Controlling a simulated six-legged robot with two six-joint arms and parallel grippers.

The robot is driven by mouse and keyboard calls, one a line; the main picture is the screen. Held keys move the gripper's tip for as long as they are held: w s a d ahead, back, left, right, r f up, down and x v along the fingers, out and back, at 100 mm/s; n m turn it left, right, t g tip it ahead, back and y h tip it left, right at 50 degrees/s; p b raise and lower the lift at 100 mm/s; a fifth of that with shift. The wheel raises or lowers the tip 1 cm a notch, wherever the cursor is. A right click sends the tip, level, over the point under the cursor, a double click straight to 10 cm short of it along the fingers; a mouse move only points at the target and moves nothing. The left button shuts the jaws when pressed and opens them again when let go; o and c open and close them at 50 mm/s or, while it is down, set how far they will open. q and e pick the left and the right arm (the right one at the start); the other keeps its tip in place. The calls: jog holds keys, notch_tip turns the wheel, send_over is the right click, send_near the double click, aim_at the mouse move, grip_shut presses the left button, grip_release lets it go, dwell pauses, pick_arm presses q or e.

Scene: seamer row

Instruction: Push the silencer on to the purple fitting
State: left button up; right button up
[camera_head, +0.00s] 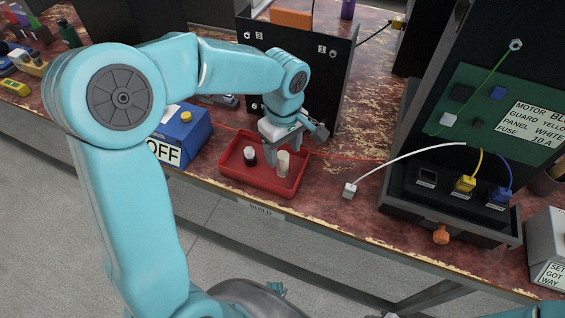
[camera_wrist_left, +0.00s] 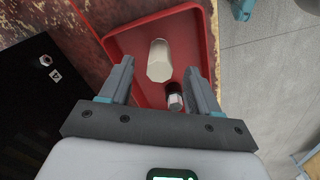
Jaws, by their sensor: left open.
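A cream cylindrical piece (camera_head: 282,163) and a black piece with a pale end (camera_head: 250,156) stand in a red tray (camera_head: 262,189). I cannot tell for sure which is the silencer. My left gripper (camera_head: 281,150) is open and empty, pointing down over the tray. In the left wrist view, the cream piece (camera_wrist_left: 159,61) lies ahead between my open fingers (camera_wrist_left: 159,68), and the black piece (camera_wrist_left: 174,97) is near the right finger. A small purple item (camera_head: 348,9) shows behind the black panel; I cannot tell whether it is the purple fitting. My right gripper is not in view.
A black upright panel (camera_head: 300,70) with numbered pale fittings stands behind the tray. A blue box marked OFF (camera_head: 182,138) is left of it. Right are a white plug on a cable (camera_head: 349,190) and a dark unit with a green board (camera_head: 480,115). The bench front edge is close.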

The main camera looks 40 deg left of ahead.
aim_at(284, 156)
pick_arm(q)
notch_tip(284, 156, down, 5)
jog(key=shift+d+f+b, duration=0.1)
jog(key=shift+b, duration=0.4)
jog(key=c, duration=1)
